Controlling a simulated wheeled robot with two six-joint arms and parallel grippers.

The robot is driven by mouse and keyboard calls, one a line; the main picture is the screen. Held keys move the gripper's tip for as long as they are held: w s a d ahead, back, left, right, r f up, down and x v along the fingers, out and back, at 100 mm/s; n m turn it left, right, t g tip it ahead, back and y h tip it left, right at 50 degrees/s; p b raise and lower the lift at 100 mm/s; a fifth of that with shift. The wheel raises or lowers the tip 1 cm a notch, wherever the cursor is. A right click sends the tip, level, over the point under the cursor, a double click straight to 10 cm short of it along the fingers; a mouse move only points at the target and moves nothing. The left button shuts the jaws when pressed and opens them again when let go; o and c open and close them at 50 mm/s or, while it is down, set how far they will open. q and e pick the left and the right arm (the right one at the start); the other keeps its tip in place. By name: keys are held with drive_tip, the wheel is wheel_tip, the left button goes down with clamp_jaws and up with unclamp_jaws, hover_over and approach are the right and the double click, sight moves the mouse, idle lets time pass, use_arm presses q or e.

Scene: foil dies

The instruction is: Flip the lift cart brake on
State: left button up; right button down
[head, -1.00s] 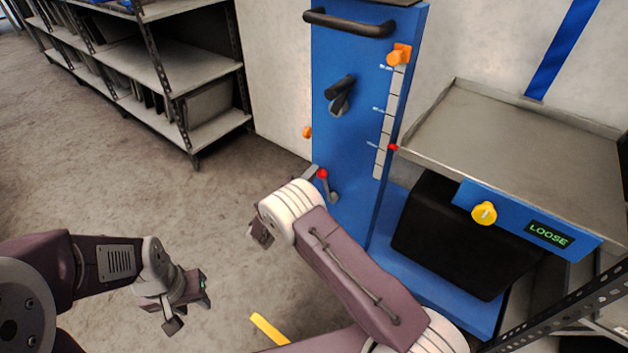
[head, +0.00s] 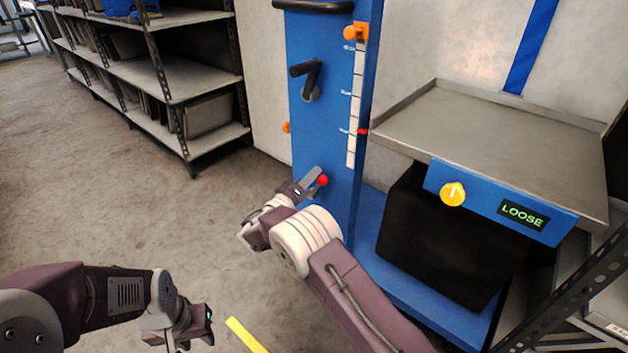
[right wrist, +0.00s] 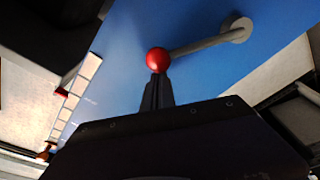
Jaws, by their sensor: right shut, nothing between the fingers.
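The brake lever with its red ball knob (head: 322,180) is on the lower front of the blue lift column (head: 335,115). In the right wrist view the grey lever (right wrist: 200,43) runs from the red knob (right wrist: 158,60) to a round pivot (right wrist: 236,26). My right gripper (head: 314,178) is shut and empty. Its fingertips (right wrist: 157,80) are right at the knob, seemingly touching it. The cart's display (head: 524,214) reads LOOSE. My left gripper (head: 182,337) hangs low over the floor, empty, its fingers apart.
A yellow knob (head: 452,194) sits beside the display, under the grey platform (head: 480,130). A black crank handle (head: 310,80) is above the lever. Shelves (head: 185,80) stand at the back left. Open floor (head: 170,220) lies left of the cart.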

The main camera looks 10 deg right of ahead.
use_arm(q)
drive_tip(key=shift+s+d+f, duration=0.2)
drive_tip(key=shift+s+f, duration=0.05)
use_arm(e)
drive_tip(key=shift+s+d+f, duration=0.15)
drive_tip(key=shift+s, duration=0.1)
drive_tip(key=shift+s+d+f, duration=0.1)
drive_tip(key=shift+f, duration=0.05)
